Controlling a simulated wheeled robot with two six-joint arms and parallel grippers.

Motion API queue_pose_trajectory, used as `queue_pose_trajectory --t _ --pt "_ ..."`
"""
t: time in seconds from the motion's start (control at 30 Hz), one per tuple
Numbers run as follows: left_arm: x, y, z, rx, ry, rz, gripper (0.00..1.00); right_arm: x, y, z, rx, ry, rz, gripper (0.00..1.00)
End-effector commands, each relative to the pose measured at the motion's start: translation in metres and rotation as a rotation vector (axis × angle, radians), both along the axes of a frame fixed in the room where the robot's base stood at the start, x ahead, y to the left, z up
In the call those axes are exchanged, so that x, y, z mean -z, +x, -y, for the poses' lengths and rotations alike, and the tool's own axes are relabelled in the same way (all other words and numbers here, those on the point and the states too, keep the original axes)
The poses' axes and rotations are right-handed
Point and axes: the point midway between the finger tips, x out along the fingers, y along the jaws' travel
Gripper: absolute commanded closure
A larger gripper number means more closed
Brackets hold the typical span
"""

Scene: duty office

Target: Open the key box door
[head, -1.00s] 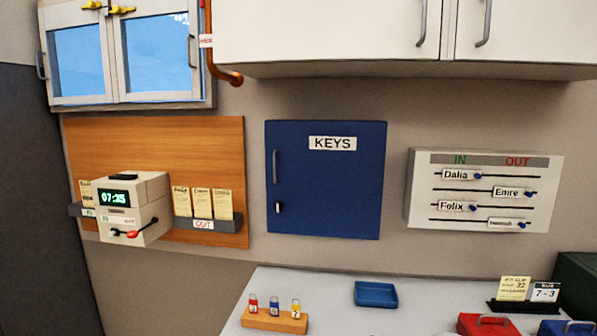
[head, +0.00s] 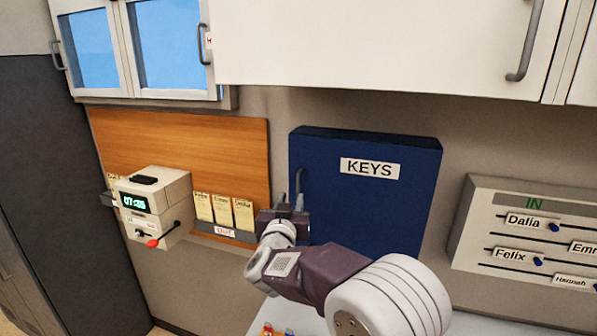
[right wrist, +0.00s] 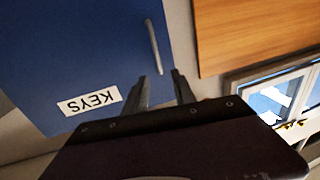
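The blue key box door (head: 372,200) with its KEYS label is shut on the wall, and it also shows upside down in the right wrist view (right wrist: 80,60). Its grey upright handle (head: 298,182) is near the door's left edge; in the right wrist view the handle (right wrist: 153,46) lies just beyond my fingertips. My right gripper (head: 291,204) is in front of the handle's lower part. The keyhole area is hidden by my right arm. My left gripper is not in view.
A time clock (head: 154,205) and a wooden board (head: 185,140) with cards are left of the box. The IN/OUT slider board (head: 480,215) is to the right. White overhead cabinets (head: 370,45) hang above. A pale counter (head: 490,320) lies below.

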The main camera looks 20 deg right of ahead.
Motion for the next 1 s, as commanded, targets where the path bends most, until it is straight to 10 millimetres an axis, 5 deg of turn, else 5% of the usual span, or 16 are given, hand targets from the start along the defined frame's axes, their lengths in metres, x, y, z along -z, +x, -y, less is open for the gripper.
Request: queue_pose_trajectory --t 0.17,0.53,0.9,1.0 --pt "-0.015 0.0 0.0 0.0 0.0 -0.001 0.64 -0.003 0.01 0.005 0.002 -0.003 -0.004 0.68" --pt "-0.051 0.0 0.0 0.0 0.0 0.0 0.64 -0.002 0.074 0.032 0.001 -0.001 -0.001 0.68" --pt "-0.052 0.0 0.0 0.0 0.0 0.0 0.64 0.002 0.084 0.036 -0.001 -0.001 -0.001 0.68" --pt "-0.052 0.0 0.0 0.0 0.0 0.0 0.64 0.002 0.084 0.036 -0.001 -0.001 -0.001 0.96"
